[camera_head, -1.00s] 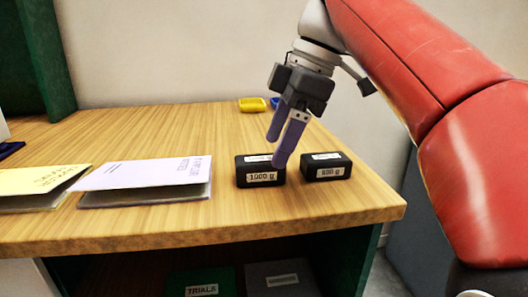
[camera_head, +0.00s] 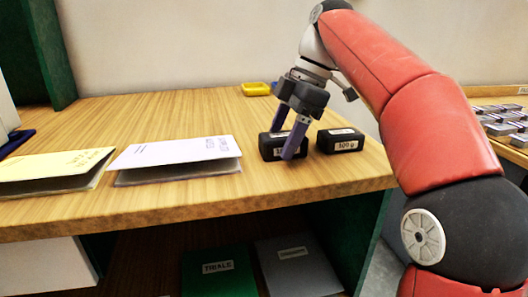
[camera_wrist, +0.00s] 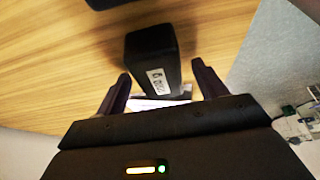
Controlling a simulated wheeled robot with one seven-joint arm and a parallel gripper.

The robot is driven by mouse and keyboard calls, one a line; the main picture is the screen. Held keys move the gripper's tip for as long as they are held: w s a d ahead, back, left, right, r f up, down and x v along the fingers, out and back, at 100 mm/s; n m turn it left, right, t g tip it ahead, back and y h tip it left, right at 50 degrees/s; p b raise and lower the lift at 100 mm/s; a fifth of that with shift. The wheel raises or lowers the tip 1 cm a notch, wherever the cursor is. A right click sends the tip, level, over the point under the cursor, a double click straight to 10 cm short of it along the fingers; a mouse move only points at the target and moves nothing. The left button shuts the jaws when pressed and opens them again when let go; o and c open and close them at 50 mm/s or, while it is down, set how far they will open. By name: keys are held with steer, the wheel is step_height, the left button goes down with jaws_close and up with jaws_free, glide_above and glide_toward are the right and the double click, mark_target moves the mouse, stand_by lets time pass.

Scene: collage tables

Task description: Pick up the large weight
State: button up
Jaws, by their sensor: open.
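The large weight (camera_head: 269,151) is a black block with a white label, on the wooden table near its front right. In the head view, a finger of my gripper (camera_head: 284,142) crosses in front of its label. In the wrist view the same weight (camera_wrist: 148,45) lies ahead of and between the spread fingers of my gripper (camera_wrist: 162,86), its label facing me. The gripper is open and not closed on it. A smaller black weight (camera_head: 340,141), labelled 500 g, sits just to the right. Whether the fingers touch the large weight is unclear.
A white folder (camera_head: 175,155) and a yellow folder (camera_head: 55,168) lie left on the table (camera_head: 140,115). A yellow tray (camera_head: 256,89) is at the back. Green and grey boxes are on the shelf below. Another table with several small items is at far right.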

steer(key=shift+a+f, duration=0.1)
steer(key=shift+f, duration=0.25)
steer(key=shift+r, duration=0.1)
jaws_close()
